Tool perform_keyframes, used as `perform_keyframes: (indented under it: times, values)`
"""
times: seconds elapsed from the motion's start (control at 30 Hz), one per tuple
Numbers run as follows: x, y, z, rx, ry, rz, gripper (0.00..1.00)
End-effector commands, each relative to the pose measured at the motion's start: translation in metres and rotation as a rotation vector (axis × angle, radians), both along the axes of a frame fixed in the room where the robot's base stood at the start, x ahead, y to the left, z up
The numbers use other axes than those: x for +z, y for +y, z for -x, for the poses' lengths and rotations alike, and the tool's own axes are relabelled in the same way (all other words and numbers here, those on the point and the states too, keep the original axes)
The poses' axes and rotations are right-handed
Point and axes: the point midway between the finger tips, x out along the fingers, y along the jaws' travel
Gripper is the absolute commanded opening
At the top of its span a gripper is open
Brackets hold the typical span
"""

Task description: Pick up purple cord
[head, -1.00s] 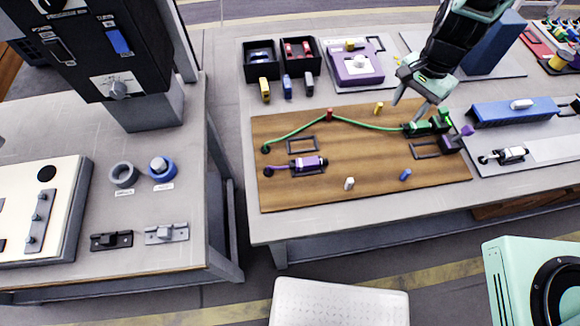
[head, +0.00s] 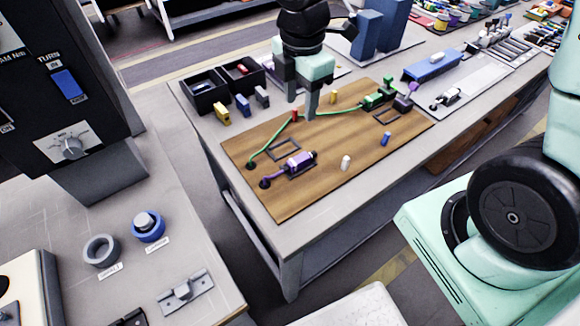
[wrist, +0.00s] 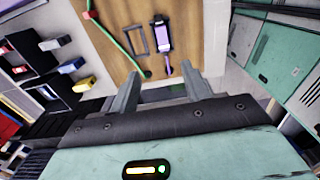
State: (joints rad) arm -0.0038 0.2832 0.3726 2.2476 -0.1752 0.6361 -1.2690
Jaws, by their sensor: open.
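The purple cord (head: 277,177) is short and lies on the wooden board (head: 330,185), running from a dark round end at the board's front left to a purple-and-white plug (head: 299,163). The plug lies by a dark rectangular outline. In the wrist view the cord (wrist: 168,67) and plug (wrist: 161,33) appear ahead, between and beyond the fingertips. My gripper (head: 301,108) points down near the board's back left edge in the head view, behind the plug and apart from it. Its two fingers (wrist: 160,72) are spread with nothing between them.
A green cord (head: 270,143) runs past a red peg (head: 294,115) to a green connector (head: 375,97). Small coloured pegs stand on the board. Black bins (head: 206,93) and small blocks sit at the left. The board's front middle is mostly clear.

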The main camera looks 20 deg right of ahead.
Motion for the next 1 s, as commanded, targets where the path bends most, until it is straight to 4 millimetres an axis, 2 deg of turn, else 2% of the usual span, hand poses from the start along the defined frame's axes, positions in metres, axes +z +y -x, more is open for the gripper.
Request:
perform_keyframes:
  times: [0.1,0.4,0.53,0.77,1.0]
  values:
    - [-0.026,0.0,0.001,-0.001,0.007,0.0,0.47]
    - [-0.087,0.0,0.002,-0.002,0.006,0.0,0.47]
    - [-0.104,0.001,0.001,-0.004,0.003,-0.001,0.47]
    - [-0.119,0.0,0.002,-0.005,0.004,0.0,0.47]
    - [-0.154,-0.003,0.006,-0.004,0.005,0.0,0.47]
